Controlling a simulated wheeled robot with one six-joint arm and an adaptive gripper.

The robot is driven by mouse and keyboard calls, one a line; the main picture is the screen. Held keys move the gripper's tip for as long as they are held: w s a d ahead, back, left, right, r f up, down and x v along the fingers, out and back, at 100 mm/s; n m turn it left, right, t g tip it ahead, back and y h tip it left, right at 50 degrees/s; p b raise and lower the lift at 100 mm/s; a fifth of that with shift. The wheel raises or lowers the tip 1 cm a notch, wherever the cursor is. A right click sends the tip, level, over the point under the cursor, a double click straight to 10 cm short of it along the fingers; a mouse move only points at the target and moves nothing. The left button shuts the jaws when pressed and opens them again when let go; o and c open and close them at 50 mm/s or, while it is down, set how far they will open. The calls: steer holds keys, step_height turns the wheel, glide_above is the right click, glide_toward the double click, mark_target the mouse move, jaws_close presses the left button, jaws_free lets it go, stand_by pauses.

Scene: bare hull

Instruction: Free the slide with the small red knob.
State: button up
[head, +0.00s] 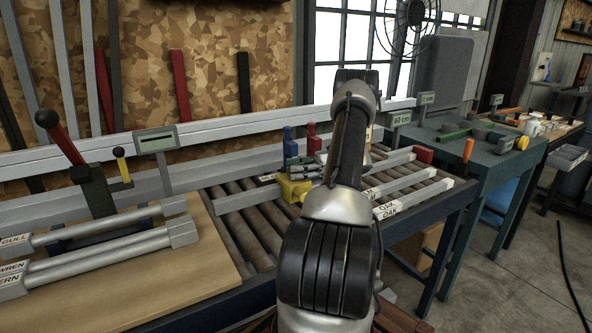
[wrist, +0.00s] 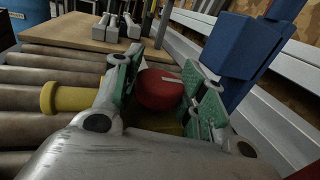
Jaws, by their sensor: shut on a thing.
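The round red knob (wrist: 158,90) sits between the green-padded fingers of my gripper (wrist: 163,84) in the wrist view. My gripper is shut on it. A yellow part (wrist: 62,98) with a rounded end lies under and beside the fingers. It also shows as a yellow block (head: 294,188) on the rollers in the head view. A blue block (wrist: 243,55) stands close to the right finger, and a blue upright (head: 290,144) stands behind the yellow block. My arm hides the knob and most of the gripper in the head view.
A long metal fence (head: 240,124) runs behind the roller bed (head: 245,237). A wooden board (head: 120,262) at left bears several labelled grey bars. More pale bars (head: 415,190) lie right of my arm. A red upright (head: 312,138) stands near the blue one. Levers (head: 62,140) rise at left.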

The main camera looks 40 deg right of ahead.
steer(key=shift+n+g+y, duration=0.4)
steer(key=shift+n+g, duration=0.2)
steer(key=shift+g, duration=0.2)
steer(key=o, duration=1)
steer(key=shift+o, duration=0.2)
